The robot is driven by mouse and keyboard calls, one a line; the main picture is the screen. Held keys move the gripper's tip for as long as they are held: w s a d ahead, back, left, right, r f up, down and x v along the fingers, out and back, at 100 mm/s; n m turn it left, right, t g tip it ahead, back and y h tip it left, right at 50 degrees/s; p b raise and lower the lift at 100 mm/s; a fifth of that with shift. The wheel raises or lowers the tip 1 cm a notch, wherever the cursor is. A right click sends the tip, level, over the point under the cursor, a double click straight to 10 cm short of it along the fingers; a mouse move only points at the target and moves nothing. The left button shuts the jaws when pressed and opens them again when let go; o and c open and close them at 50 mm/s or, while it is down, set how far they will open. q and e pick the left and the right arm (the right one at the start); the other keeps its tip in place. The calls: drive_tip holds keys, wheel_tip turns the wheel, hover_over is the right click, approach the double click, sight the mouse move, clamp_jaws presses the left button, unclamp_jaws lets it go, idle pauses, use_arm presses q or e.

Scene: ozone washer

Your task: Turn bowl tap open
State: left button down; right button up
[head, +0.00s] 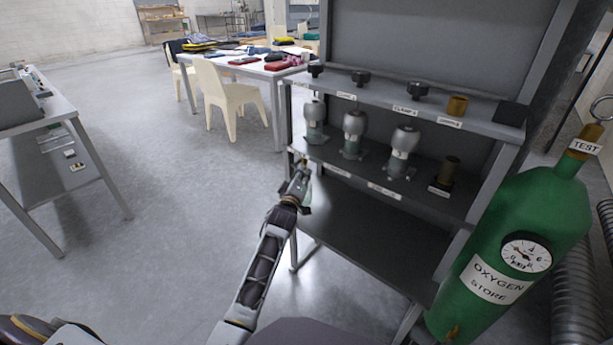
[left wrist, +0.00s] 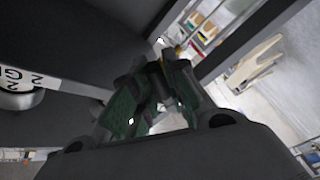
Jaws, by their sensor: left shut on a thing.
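My left gripper (head: 301,181) is at the left front end of the shelf unit's middle shelf. It is shut on a small part there, which I take to be the bowl tap; a small brass-coloured bit (head: 304,162) shows just beyond the fingertips. In the left wrist view the dark green finger pads (left wrist: 150,92) are close together beside the dark shelf edge. The held part is mostly hidden between them, so I cannot tell its turn position. My right gripper is not in view.
Grey-green bowls or bottles (head: 354,135) stand on the middle shelf (head: 330,152), with black knobs (head: 361,77) above. A green oxygen cylinder (head: 510,260) stands at right. A white chair (head: 225,95) and a table (head: 247,66) are behind.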

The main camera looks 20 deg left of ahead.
use_arm(q)
drive_tip(key=shift+w+a+f+m+t+b, duration=0.1)
drive_tip(key=shift+a+f+m+t+b, duration=0.15)
drive_tip(key=shift+m, duration=0.3)
drive_tip(key=shift+a+f+m+t+b, duration=0.1)
drive_tip(key=shift+f+m+t, duration=0.15)
drive_tip(key=shift+m, duration=0.3)
drive_tip(key=a+m+t+h, duration=0.1)
drive_tip(key=m, duration=0.3)
drive_tip(key=a+m+t+h+b, duration=0.1)
drive_tip(key=m+h, duration=0.1)
drive_tip(key=m, duration=0.2)
drive_tip(key=w+a+f+m+h+b, duration=0.1)
drive_tip(key=m+h, duration=0.1)
drive_tip(key=m, duration=0.2)
drive_tip(key=shift+f+t, duration=0.1)
drive_tip(key=shift+t, duration=0.3)
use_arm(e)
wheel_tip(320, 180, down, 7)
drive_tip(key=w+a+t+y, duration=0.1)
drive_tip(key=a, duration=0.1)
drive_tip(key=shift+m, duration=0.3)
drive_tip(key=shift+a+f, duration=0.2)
use_arm(q)
drive_tip(key=c, duration=1.7)
unclamp_jaws()
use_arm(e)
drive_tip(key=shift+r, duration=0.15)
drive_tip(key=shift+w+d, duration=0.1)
